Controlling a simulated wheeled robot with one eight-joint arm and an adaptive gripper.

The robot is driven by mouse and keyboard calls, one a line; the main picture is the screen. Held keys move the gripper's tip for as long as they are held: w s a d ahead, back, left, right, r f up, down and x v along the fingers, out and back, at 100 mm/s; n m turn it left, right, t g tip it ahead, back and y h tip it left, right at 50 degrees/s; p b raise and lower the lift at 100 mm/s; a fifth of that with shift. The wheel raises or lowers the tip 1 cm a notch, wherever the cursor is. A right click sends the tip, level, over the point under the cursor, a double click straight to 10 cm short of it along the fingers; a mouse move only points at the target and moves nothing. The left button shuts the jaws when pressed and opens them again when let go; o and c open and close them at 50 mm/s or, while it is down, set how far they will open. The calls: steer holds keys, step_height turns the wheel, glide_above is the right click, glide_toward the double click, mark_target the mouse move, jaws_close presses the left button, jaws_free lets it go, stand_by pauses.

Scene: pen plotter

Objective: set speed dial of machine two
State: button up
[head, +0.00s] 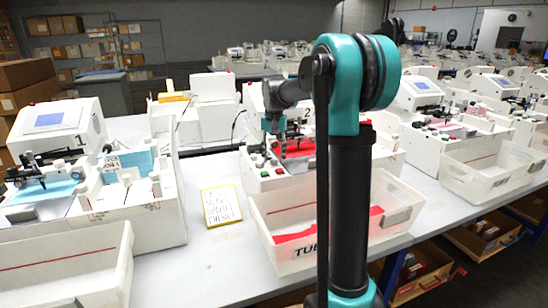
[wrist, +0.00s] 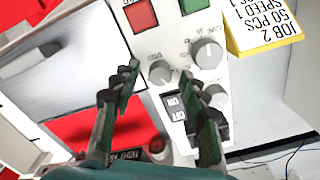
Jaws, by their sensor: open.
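Machine two (head: 265,180) is the white machine with red parts in the middle of the head view, partly hidden behind my arm. Its white control panel (wrist: 185,38) fills the middle of the wrist view. The panel has three grey dials: a left one (wrist: 160,72), a larger upper right one (wrist: 207,53) and a lower right one (wrist: 214,96). Their small labels are too blurred to tell which sets speed. My gripper (wrist: 172,90) is open and empty, its fingers spread over the lower panel. In the head view my gripper (head: 290,143) is just above the machine's front.
A red button (wrist: 141,15), a green button (wrist: 194,5) and an on/off switch (wrist: 176,106) are near the dials. A yellow-edged job card (wrist: 265,22) reads JOB 2, 50 PCS, SPEED 1. A white bin (head: 275,225) stands before the machine. Machine one (head: 60,125) is at left.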

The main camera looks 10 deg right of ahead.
steer(key=shift+f, duration=0.2)
jaws_close()
steer(key=shift+n, duration=0.3)
steer(key=n, duration=0.3)
steer(key=shift+n, duration=2.6)
